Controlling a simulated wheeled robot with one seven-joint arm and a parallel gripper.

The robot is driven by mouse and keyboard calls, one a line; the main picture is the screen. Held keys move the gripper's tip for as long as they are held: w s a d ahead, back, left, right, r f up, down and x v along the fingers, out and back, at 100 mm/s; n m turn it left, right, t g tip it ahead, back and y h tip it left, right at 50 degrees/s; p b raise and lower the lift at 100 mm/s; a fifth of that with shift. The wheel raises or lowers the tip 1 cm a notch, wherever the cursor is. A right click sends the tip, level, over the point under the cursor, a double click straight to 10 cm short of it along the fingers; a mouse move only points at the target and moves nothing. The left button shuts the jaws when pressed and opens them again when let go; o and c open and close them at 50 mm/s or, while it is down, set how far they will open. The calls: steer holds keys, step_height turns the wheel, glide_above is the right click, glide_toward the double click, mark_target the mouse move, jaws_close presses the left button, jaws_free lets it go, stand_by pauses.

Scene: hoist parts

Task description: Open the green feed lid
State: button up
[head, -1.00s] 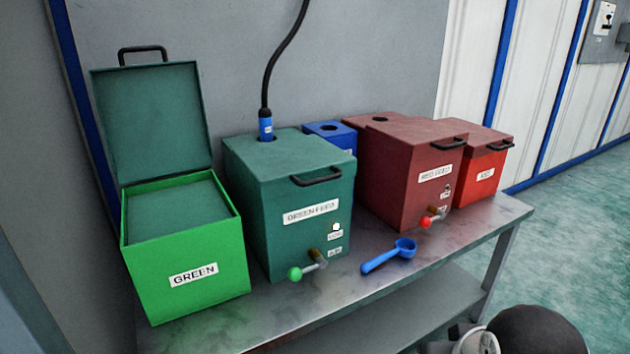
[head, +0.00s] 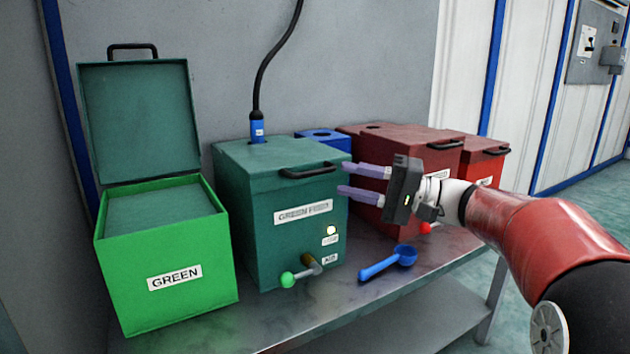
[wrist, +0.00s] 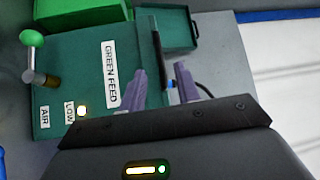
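The green feed box (head: 262,225) stands on the bench, labelled GREEN FEED, with its lid (head: 240,158) shut and a black handle (head: 308,171) at the lid's front edge. A hose with a blue plug (head: 257,131) stands in the lid's top. My gripper (head: 352,179) is in front of the box's right side, fingers apart and empty, just right of the handle. In the wrist view the handle (wrist: 159,65) shows edge-on beyond the two purple fingers (wrist: 168,84); contact cannot be told.
An open bright green bin (head: 165,287) stands to the left. A valve with a green knob (head: 288,279) sticks out from the feed box front. A blue scoop (head: 388,262) lies on the bench. Red feed box (head: 400,145), red bin (head: 487,153) and blue box (head: 325,138) stand behind.

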mark_target(319, 174)
steer(key=x, duration=0.7)
steer(key=shift+a, duration=0.25)
jaws_close()
